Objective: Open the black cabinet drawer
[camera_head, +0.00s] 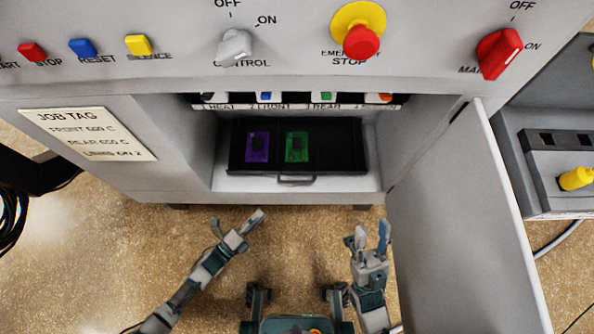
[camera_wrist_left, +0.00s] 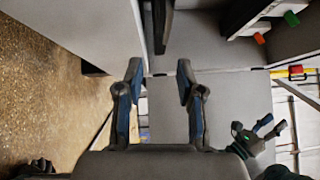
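The black drawer (camera_head: 346,150) sits inside the open lower compartment of the grey cabinet, with a purple item (camera_head: 258,146) and a green item (camera_head: 296,146) showing in it. My right gripper (camera_head: 371,238) is open and empty, below and right of the handle.
The cabinet door (camera_head: 455,215) stands open on the right, close to my right gripper. A row of labelled coloured items (camera_head: 300,98) is above the drawer. A control panel (camera_head: 190,75) with buttons and knobs overhangs the compartment. The floor in front is clear.

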